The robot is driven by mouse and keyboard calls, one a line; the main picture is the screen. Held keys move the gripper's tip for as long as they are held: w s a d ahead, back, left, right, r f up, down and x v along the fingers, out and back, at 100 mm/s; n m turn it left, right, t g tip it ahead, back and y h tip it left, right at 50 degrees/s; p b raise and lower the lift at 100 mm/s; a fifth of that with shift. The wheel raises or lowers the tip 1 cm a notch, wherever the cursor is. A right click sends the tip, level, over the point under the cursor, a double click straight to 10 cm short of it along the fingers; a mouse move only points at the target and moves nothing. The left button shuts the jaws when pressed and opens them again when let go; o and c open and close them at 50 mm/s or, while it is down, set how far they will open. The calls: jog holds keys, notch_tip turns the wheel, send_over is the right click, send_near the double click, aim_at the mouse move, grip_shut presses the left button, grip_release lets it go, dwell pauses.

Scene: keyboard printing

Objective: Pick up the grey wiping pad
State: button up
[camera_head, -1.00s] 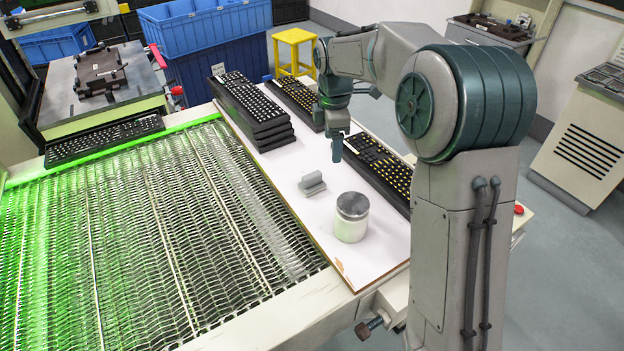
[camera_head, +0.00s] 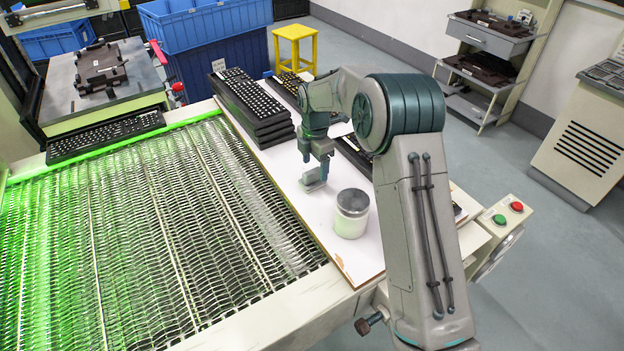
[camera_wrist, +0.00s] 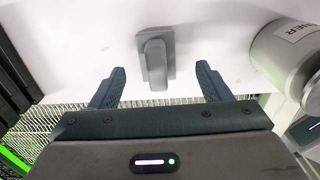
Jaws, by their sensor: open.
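The grey wiping pad (camera_wrist: 156,60) lies on the white board, a flat base with a raised grip on top. In the wrist view it sits ahead of and between my open fingers, with bare space on both sides. My gripper (camera_wrist: 160,88) is open and empty. In the head view my gripper (camera_head: 315,178) is at the pad (camera_head: 312,184), which is partly hidden behind the fingers. Whether the fingers touch the pad cannot be told there.
A lidded jar (camera_head: 351,213) stands just right of the pad; it also shows in the wrist view (camera_wrist: 288,55). Stacked black keyboards (camera_head: 256,110) stand behind. A metal mesh conveyor (camera_head: 150,240) runs on the left. The white board (camera_head: 362,262) is clear near its front edge.

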aim_at(312, 171)
jog(key=shift+a+f+p, duration=0.2)
jog(key=shift+f+p, duration=0.05)
jog(key=shift+f, duration=1.05)
jog(key=shift+a+f+p, duration=0.15)
jog(key=shift+f+p, duration=0.1)
jog(key=shift+f, duration=1.05)
jog(key=shift+c, duration=0.3)
jog(key=c, duration=1.1)
jog(key=shift+r, duration=0.1)
jog(key=shift+r, duration=0.5)
notch_tip(312, 171, up, 3)
jog(key=shift+f+b, duration=0.1)
jog(key=shift+b, duration=0.35)
jog(key=w+d+r, duration=0.7)
jog(key=d, duration=0.2)
jog(key=shift+b, duration=0.4)
jog(key=shift+d, duration=0.1)
